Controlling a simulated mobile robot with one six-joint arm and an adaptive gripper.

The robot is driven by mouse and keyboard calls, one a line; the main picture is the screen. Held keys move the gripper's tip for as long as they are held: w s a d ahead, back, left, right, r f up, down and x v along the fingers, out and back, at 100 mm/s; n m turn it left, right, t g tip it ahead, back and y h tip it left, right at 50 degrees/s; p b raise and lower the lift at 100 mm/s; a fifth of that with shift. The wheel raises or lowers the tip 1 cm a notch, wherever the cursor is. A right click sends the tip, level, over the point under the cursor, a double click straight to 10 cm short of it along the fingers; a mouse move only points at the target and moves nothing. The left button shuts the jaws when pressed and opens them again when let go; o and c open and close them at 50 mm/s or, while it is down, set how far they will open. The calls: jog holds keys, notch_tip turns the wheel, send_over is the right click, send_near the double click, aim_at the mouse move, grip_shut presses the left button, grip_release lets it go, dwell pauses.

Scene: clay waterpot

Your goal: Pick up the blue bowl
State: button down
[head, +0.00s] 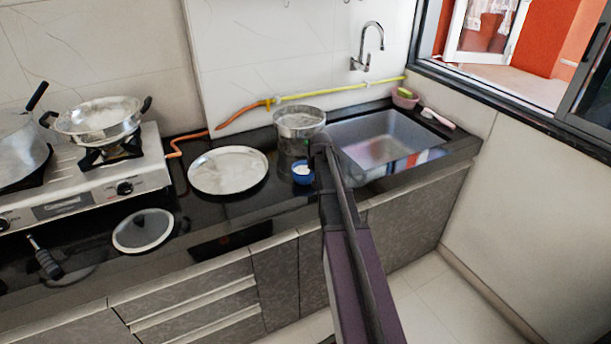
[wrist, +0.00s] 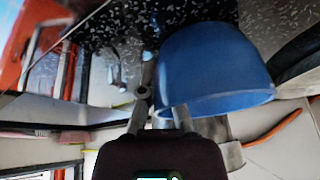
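The blue bowl (head: 302,176) is small, with something white inside or a pale interior, on the dark counter in the head view. In the wrist view the bowl (wrist: 212,68) is large and close, its rim facing the camera. My gripper (wrist: 163,100) is at the bowl's rim. One finger lies along the outside of the wall; the other passes behind the rim, seemingly into the bowl, and its tip is hidden. Whether both fingers press on the wall does not show. In the head view my gripper (head: 318,150) is right beside the bowl, partly covered by my arm.
A metal pot (head: 300,124) stands close behind the bowl. A round plate (head: 228,171) lies left of it, and the sink (head: 380,138) is to the right. A stove (head: 80,178) with pans and a glass lid (head: 143,231) are farther left.

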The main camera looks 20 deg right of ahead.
jog(key=shift+r, duration=0.1)
dwell(0.3)
notch_tip(320, 180, up, 3)
jog(key=p, duration=0.3)
jog(key=shift+r, duration=0.1)
jog(key=s+a+r+p, duration=0.1)
jog(key=s+a+p, duration=0.1)
jog(key=s, duration=1.3)
jog(key=shift+s+a+r, duration=0.3)
jog(key=shift+s+a, duration=0.05)
jog(key=shift+a, duration=0.25)
notch_tip(320, 180, up, 5)
jog(key=p, duration=0.5)
jog(key=shift+r, duration=0.1)
jog(key=shift+a, duration=0.1)
dwell(0.3)
